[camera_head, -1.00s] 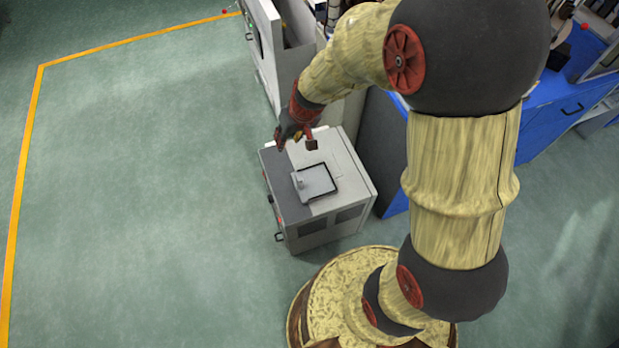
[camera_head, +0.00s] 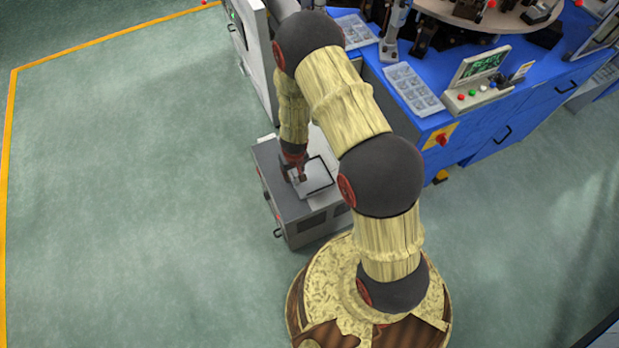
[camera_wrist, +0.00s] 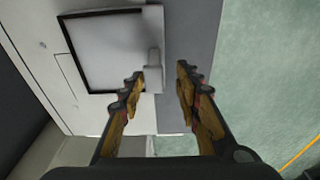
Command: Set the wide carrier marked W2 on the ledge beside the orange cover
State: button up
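My gripper (camera_head: 297,177) points down over the left side of a light grey square plate (camera_head: 317,179) on top of a grey cabinet (camera_head: 306,219). In the wrist view the plate (camera_wrist: 105,45) has a black border and a small upright grip block (camera_wrist: 153,66) at its edge. My gripper (camera_wrist: 161,74) is open there, with the block in front of the gap, nearer the left finger. I cannot tell whether they touch. No W2 mark is legible, so I cannot tell whether this plate is the wide carrier. I cannot make out an orange cover or a ledge.
A blue workbench (camera_head: 500,105) stands to the right, with clear moulded trays (camera_head: 412,88), a control panel (camera_head: 478,92) and a round turntable (camera_head: 490,14). A tall grey cabinet (camera_head: 250,55) stands behind. Green floor (camera_head: 130,190) to the left is clear inside a yellow line.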

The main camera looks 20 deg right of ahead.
aim_at(311, 173)
jog(key=shift+w+d+f+b, duration=0.1)
jog(key=shift+d+f+b, duration=0.1)
jog(key=shift+f+b, duration=0.9)
jog(key=shift+w+d+f+b, duration=0.15)
jog(key=shift+f+b, duration=0.45)
jog(key=shift+f, duration=1)
jog(key=shift+s, duration=0.1)
jog(key=shift+c, duration=1.1)
grip_shut()
jog(key=shift+r, duration=0.1)
